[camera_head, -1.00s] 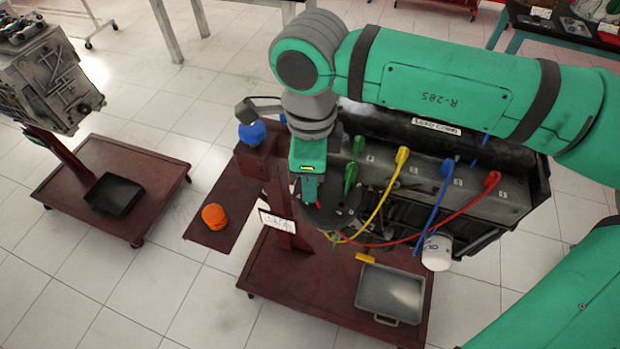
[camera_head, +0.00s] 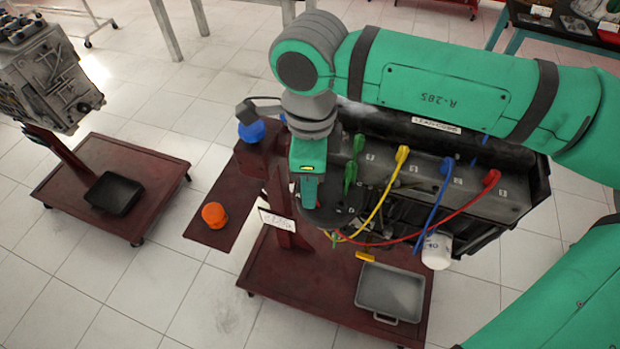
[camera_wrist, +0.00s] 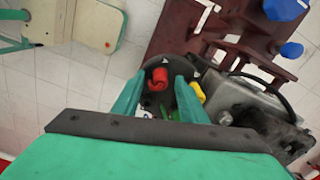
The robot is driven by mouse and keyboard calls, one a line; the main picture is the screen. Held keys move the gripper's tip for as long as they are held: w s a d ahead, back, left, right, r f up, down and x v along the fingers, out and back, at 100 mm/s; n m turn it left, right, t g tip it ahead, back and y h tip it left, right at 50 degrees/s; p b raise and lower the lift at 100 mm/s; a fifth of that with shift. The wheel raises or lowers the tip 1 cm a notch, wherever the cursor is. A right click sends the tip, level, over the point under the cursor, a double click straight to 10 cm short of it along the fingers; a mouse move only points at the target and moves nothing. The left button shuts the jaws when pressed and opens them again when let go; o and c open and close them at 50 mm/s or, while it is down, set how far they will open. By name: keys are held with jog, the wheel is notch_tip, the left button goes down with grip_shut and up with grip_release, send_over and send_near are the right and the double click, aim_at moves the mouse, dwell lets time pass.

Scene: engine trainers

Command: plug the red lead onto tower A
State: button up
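The red lead (camera_head: 440,226) runs from a red boot (camera_head: 491,178) at the right end of the numbered row down toward the round dark cap. In the wrist view its other red boot (camera_wrist: 157,79) is on the dark cap (camera_wrist: 152,65), just below a white mark that looks like an A. I cannot tell how deep it sits. My gripper (camera_wrist: 160,80) is open, one finger each side of the red boot, with a visible gap on the right. In the head view my gripper (camera_head: 309,203) hides that boot and part of the cap.
A yellow boot (camera_wrist: 196,91) stands close to my right finger. Green (camera_head: 350,178), yellow (camera_head: 384,200) and blue (camera_head: 437,205) leads crowd the engine. A white cup (camera_head: 437,252) hangs at right. A grey tray (camera_head: 391,290) and an orange cap (camera_head: 214,215) lie lower.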

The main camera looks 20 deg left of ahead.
notch_tip(320, 180, up, 11)
dwell(0.5)
jog(key=shift+f, duration=0.1)
